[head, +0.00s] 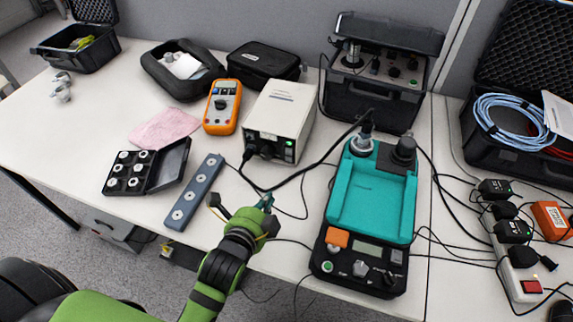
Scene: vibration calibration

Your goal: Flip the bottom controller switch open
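The controller is a teal and black unit (372,205) at the table's front, right of centre. Its black lower panel has an orange square switch or cover (337,238), a small display, a green button (327,266), a silver round part (360,268) and a dark knob (389,278). I cannot tell which part is the bottom switch or its position. My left gripper (240,203) is at the table's front edge, left of the controller and apart from it. Its fingers are spread, with nothing seen between them. My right gripper is not in view.
A white box (281,120) with cables stands behind my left gripper. A grey-blue bar (194,192), black case (146,168) and orange multimeter (222,106) lie to the left. Black cables cross the table around the controller. A power strip (515,265) lies at the right.

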